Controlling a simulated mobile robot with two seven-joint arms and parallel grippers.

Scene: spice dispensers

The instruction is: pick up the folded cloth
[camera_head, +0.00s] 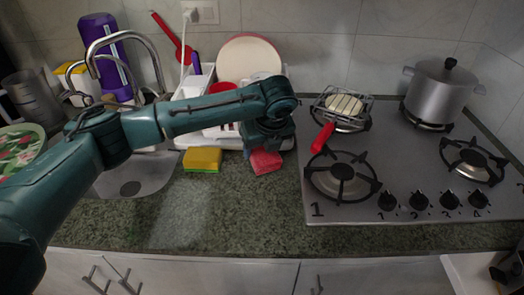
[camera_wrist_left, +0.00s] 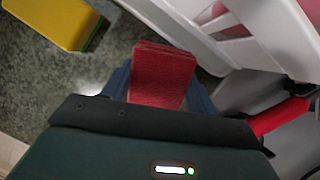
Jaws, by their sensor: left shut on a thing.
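The folded cloth (camera_head: 265,161) is red and lies at the front of the dish rack, on the speckled counter in the head view. My left gripper (camera_head: 261,149) reaches down over it from above. In the left wrist view the red cloth (camera_wrist_left: 160,75) sits between the two bluish fingers of my left gripper (camera_wrist_left: 160,88), which is shut on it. The gripper body hides the cloth's near end. Whether the cloth is clear of the counter cannot be told. My right gripper is not clearly in view.
A yellow and green sponge (camera_head: 203,160) lies left of the cloth. The white dish rack (camera_head: 228,142) stands just behind. The stove (camera_head: 410,180) with a red-handled grill pan (camera_head: 323,137) and a steel pot (camera_head: 438,91) is at right. The counter in front (camera_head: 230,215) is clear.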

